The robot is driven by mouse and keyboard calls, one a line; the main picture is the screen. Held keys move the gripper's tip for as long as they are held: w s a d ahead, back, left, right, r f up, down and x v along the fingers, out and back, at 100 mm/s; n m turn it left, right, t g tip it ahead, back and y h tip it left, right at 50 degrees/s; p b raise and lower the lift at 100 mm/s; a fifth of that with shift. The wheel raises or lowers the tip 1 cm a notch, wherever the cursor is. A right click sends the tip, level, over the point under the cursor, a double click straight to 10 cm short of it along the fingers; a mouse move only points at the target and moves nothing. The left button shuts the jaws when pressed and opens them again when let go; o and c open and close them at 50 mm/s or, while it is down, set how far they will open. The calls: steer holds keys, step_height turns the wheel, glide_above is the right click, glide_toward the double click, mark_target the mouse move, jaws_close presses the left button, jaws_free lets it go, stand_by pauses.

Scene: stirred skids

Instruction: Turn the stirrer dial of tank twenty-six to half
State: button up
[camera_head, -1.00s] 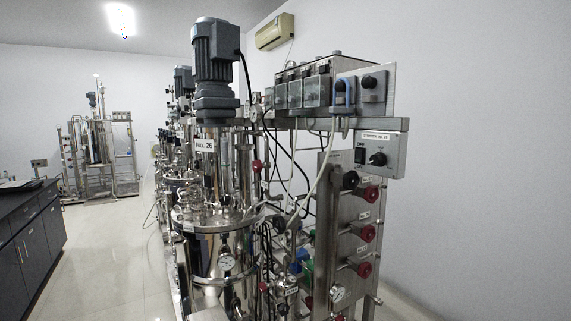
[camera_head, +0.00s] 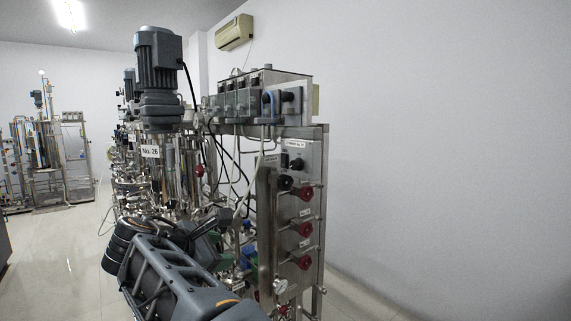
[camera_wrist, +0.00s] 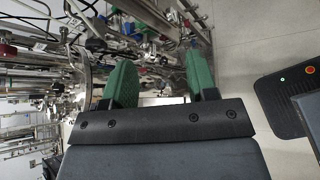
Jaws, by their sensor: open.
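The tank (camera_head: 175,175) carries a white "No. 26" label (camera_head: 150,151) and has a grey motor (camera_head: 160,60) above it. To its right, the stirrer control box (camera_head: 309,157) is on the skid's frame, with a small black dial (camera_head: 298,163) and a dark switch (camera_head: 285,156) on its face. The dial's pointer is too small to read. My gripper (camera_wrist: 158,66) is open and empty in the wrist view, its green-padded fingers apart, with skid piping beyond them. The dial cannot be made out in the wrist view.
Red-handled valves (camera_head: 305,230) run down the panel below the box. Pipes and cables crowd the skid's left side. The floor right of the skid and the wall (camera_head: 430,150) are clear.

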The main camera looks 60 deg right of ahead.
mark_target(293, 166)
steer(key=s+d+r+n+g+h+p, duration=0.1)
steer(key=d+r+g+h, duration=0.15)
steer(key=r, duration=0.55)
steer(key=s+d+r+n+g+h, duration=0.1)
steer(key=s+d+r+g+h, duration=0.15)
steer(key=r, duration=0.45)
steer(key=x, duration=0.4)
steer(key=p+x, duration=0.1)
steer(key=x, duration=0.3)
steer(key=p+x, duration=0.1)
steer(key=x, duration=0.2)
steer(key=shift+d+r, duration=0.4)
steer(key=shift+d, duration=0.05)
steer(key=shift+s+d+f+p, duration=0.1)
steer(key=shift+d+p, duration=0.2)
steer(key=shift+d, duration=0.35)
steer(key=shift+c, duration=0.5)
steer(key=c, duration=0.8)
steer(key=shift+c, duration=0.2)
steer(key=shift+m, duration=0.3)
